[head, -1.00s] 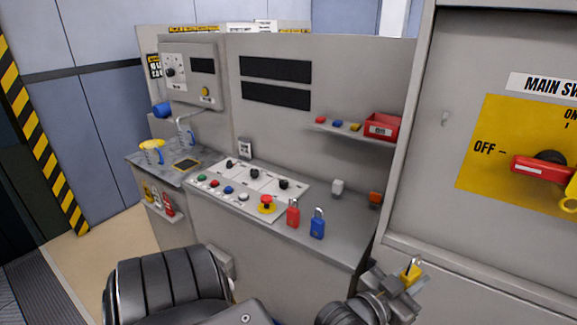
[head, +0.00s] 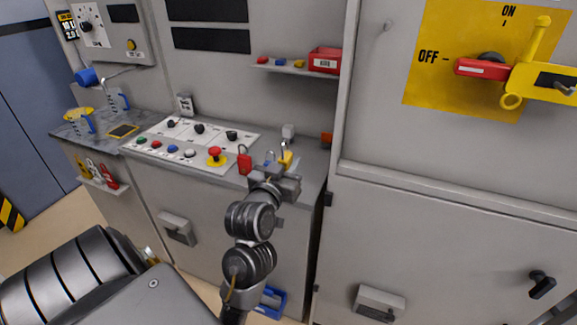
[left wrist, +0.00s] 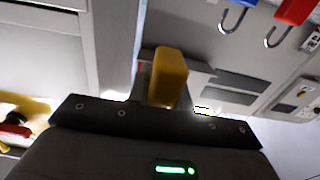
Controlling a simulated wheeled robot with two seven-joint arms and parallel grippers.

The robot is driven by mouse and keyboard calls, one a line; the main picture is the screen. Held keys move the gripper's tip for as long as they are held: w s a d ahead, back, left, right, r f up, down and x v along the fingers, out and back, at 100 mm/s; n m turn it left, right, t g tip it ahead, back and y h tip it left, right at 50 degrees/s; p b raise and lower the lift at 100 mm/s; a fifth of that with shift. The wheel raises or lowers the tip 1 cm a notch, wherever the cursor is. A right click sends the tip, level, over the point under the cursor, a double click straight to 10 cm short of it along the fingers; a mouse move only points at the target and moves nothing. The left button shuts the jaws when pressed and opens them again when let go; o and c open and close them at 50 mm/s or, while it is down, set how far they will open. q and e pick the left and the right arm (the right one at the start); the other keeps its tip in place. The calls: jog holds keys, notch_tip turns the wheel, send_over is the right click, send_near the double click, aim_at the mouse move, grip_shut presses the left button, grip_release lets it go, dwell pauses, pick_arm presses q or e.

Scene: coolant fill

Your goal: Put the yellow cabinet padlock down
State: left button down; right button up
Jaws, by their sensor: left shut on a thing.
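The yellow padlock (head: 286,159) is held upright by my left gripper (head: 282,172), over the right part of the grey counter (head: 312,165). In the left wrist view, its yellow body (left wrist: 170,78) stands up out of the jaws. The gripper is shut on it. I cannot tell whether the padlock touches the counter. The red padlock (head: 244,163) stands just left of the gripper. The blue padlock (head: 269,160) is mostly hidden behind the gripper; both show at the top right of the left wrist view. My right gripper is not in view.
A control panel with an emergency stop (head: 215,156) lies left of the padlocks. A shelf with a red bin (head: 325,61) is above. The main switch cabinet (head: 440,180) stands at right.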

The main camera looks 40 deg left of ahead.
pick_arm(q)
jog(key=w+a+f, duration=0.2)
jog(key=w+f, duration=0.1)
jog(key=w+a+f, duration=0.3)
jog(key=w, duration=0.1)
jog(key=w+a+f, duration=0.2)
jog(key=w+f, duration=0.1)
jog(key=w, duration=0.1)
jog(key=shift+a, duration=0.15)
jog(key=shift+w+a+f, duration=0.15)
jog(key=shift+w+f, duration=0.05)
jog(key=shift+f, duration=0.1)
notch_tip(320, 180, down, 3)
jog(key=shift+w+a+f+p, duration=0.1)
jog(key=shift+p, duration=0.2)
jog(key=shift+f, duration=0.1)
jog(key=shift+f, duration=0.15)
jog(key=c, duration=1.3)
grip_release()
